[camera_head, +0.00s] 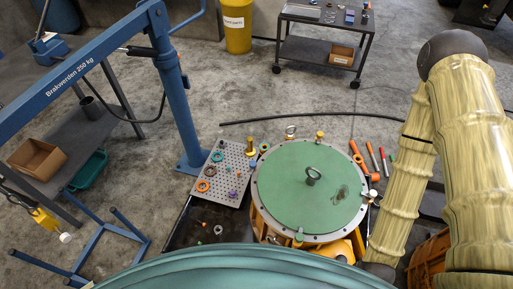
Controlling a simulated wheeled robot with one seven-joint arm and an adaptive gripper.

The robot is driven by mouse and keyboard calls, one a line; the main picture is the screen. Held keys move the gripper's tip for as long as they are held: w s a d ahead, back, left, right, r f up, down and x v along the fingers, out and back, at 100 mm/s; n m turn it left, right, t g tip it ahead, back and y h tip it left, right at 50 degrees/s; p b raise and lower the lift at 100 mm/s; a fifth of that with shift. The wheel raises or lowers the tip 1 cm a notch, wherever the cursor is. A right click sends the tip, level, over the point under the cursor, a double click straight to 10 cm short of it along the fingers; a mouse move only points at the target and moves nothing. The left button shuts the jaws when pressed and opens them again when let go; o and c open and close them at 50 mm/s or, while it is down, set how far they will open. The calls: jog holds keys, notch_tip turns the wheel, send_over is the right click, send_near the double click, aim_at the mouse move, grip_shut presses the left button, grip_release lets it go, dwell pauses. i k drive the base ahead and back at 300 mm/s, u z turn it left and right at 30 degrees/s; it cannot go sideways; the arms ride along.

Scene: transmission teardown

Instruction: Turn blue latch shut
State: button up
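A round housing with a green lid (300,212) and an orange body (263,226) stands at the lower middle. A ring handle (313,175) stands up from the lid. Small fittings sit around the rim, among them a yellow knob (320,136), a lifting ring (290,131) and a small greenish fitting (298,239) at the front. I cannot make out a blue latch among them. My arm comes down on the right, close beside the housing; its lower end runs toward the bottom edge. My gripper does not show.
A perforated plate (231,160) with several small parts lies left of the housing. Orange and red tools (372,158) lie right of it. A blue crane (177,105) stands at left. A hose (330,114) crosses the floor behind. A cart (322,50) stands farther back.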

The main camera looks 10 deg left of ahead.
aim_at(252, 164)
jog(key=z, duration=1.4)
jog(key=k, duration=1)
jog(key=u, duration=1.8)
jog(key=i, duration=0.5)
